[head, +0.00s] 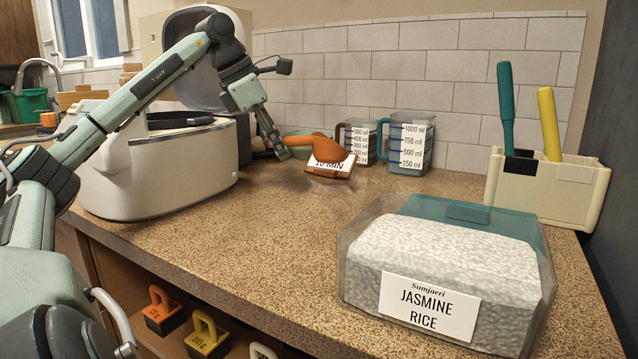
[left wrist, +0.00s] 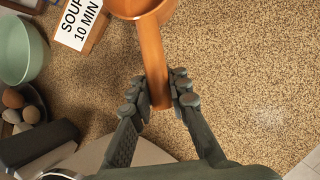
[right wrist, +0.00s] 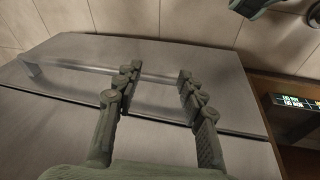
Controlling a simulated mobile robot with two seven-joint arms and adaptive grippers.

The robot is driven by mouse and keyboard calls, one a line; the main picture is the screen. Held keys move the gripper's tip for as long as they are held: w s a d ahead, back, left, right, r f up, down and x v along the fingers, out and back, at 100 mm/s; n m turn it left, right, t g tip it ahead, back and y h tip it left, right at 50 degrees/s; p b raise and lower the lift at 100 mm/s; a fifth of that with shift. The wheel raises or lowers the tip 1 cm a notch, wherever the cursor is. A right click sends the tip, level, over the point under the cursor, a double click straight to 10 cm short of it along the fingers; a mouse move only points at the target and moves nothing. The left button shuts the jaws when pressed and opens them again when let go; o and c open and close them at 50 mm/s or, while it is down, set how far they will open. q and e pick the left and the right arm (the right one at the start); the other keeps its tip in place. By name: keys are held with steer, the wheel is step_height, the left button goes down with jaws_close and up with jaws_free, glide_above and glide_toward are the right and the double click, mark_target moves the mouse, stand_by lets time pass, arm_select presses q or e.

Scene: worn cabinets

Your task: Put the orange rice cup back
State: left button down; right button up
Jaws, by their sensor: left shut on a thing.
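The orange rice cup (head: 327,149) is a scoop with a straight handle, in front of the tiled wall at the back of the counter. My left gripper (head: 284,151) is shut on its handle. In the left wrist view the orange handle (left wrist: 153,62) runs between the left fingers (left wrist: 158,92), and the bowl is cut off at the top edge. The cup appears held above the counter; the exact gap is hard to tell. My right gripper (right wrist: 157,72) is open and empty before a grey metal surface; it is not in the head view.
A clear rice bin (head: 450,250) labelled Jasmine Rice stands front right. Behind are measuring jugs (head: 408,145), a cream utensil holder (head: 545,190) and a "10 MIN" sign (head: 328,170). A white cooker (head: 160,175) with raised lid stands left. The middle counter is clear.

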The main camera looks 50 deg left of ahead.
arm_select(q)
steer(key=p, duration=0.1)
glide_above(318, 200)
steer(key=s, duration=0.2)
steer(key=f, duration=0.3)
steer(key=shift+w+a+f, duration=0.1)
steer(key=shift+a+f, duration=0.05)
steer(key=shift+a, duration=0.15)
steer(key=shift+w+d+f, duration=0.1)
steer(key=shift+d+f, duration=0.05)
steer(key=shift+f, duration=0.1)
step_height(318, 200, down, 4)
steer(key=shift+r, duration=0.1)
arm_select(e)
steer(key=f, duration=0.3)
steer(key=shift+s+a+f, duration=0.1)
steer(key=shift+a+f, duration=0.1)
steer(key=shift+f, duration=0.15)
arm_select(q)
steer(key=c, duration=1.7)
jaws_free()
arm_select(e)
steer(key=shift+r, duration=0.6)
